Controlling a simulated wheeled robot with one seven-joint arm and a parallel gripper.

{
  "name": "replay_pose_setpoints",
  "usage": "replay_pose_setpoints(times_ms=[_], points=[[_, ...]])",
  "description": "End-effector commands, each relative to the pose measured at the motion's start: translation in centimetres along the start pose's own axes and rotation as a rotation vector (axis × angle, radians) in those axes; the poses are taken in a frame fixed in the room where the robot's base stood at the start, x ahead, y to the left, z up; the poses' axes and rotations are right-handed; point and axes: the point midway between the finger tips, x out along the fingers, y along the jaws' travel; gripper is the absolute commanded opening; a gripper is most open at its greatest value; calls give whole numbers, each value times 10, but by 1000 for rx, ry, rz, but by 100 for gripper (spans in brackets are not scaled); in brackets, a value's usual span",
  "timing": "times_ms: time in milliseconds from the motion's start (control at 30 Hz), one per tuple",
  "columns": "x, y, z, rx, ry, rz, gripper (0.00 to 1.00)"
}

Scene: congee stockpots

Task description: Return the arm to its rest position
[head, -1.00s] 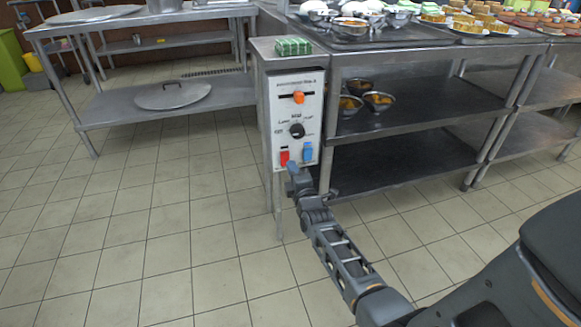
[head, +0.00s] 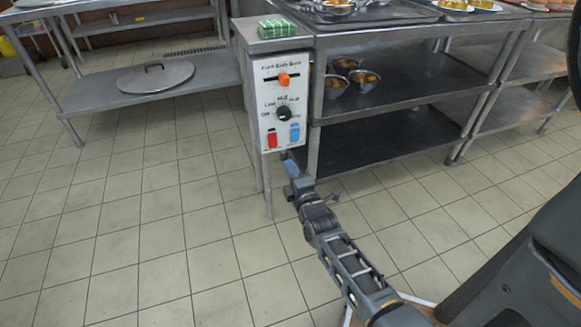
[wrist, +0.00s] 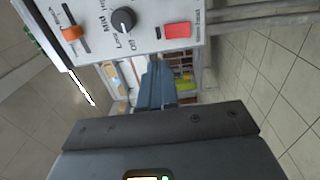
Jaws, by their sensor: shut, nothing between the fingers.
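My arm reaches up from the lower right in the head view, and my gripper (head: 288,160) is at its far end, just below the lower edge of the white control panel (head: 262,90). In the wrist view my gripper's fingers (wrist: 157,84) are together and empty, apart from the panel face (wrist: 145,45). The panel carries an orange slider (head: 284,80), a black knob (head: 284,113), a red switch (head: 272,140) and a blue switch (head: 295,133). The blue switch does not show in the wrist view.
A steel shelf unit (head: 400,101) with bowls (head: 335,86) stands right of the panel. A green pack (head: 277,29) lies on top of the panel's cabinet. At left, a low shelf (head: 95,98) holds a round lid (head: 155,77). The tiled floor (head: 140,230) is open at left.

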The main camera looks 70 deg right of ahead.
Motion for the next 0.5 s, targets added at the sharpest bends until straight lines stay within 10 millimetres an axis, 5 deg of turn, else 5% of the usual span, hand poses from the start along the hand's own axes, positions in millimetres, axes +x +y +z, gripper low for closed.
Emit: replay_pose_setpoints(times_ms=[367, 500], points=[[0, 0, 0, 1, 1, -1, 0], [-19, -2, -14, 50, 31, -15, 0]])
